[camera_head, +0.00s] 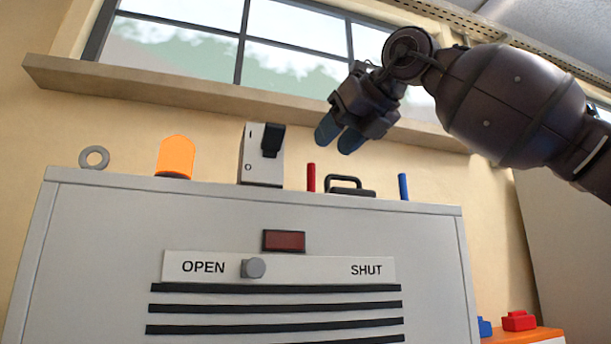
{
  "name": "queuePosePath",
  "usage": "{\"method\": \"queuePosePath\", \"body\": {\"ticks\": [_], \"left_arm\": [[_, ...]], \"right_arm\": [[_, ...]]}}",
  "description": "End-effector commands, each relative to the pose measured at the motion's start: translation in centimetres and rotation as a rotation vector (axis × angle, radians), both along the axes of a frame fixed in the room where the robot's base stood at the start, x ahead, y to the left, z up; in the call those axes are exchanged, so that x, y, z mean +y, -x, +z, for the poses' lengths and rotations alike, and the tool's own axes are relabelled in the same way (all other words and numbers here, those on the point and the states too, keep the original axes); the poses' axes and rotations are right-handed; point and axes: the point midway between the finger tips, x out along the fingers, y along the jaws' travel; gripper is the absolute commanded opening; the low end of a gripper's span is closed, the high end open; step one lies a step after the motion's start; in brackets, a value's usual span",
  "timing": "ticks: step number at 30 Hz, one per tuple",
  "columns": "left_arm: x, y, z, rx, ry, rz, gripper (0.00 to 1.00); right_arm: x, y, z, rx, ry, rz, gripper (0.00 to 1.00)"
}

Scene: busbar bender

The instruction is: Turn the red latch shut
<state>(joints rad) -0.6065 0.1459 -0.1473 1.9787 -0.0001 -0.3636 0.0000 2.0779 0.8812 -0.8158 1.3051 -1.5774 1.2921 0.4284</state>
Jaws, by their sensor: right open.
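A light panel (310,268) on the front of a grey cabinet (100,230) reads OPEN at its left and SHUT at its right. My right gripper (339,136) hangs empty in the air above the cabinet top, in front of the window sill in the picture. Its two blue-tipped fingers are slightly apart. It appears clear of everything. My left gripper is out of view.
On the cabinet top stand a grey ring (94,151), an orange dome (174,157), a grey switch box (262,155), a red rod (311,177), a black handle (346,185) and a blue rod (403,187). Red (518,320) and blue pieces lie lower right. The panel front is unobstructed.

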Motion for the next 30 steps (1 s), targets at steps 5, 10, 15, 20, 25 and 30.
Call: {"method": "queuePosePath", "body": {"ticks": [5, 10, 15, 20, 25, 30], "left_arm": [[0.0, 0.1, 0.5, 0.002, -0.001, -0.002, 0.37], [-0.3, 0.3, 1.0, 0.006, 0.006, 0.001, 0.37], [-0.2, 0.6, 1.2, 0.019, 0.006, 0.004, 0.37], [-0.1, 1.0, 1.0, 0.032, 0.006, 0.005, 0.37], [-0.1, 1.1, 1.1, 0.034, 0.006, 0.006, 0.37], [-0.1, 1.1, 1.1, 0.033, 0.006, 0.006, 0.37]], "right_arm": [[1.2, -1.7, -0.8, 0.005, 0.001, 0.0, 0.42], [2.9, -3.7, -1.9, 0.004, 0.0, 0.002, 0.42], [4.4, -5.7, -2.9, 0.004, 0.0, 0.001, 0.42], [5.4, -6.9, -3.6, 0.002, -0.001, 0.001, 0.42], [5.9, -7.5, -4.0, 0.002, 0.0, 0.001, 0.42], [5.9, -7.5, -4.0, 0.0, 0.0, 0.001, 0.42]]}}
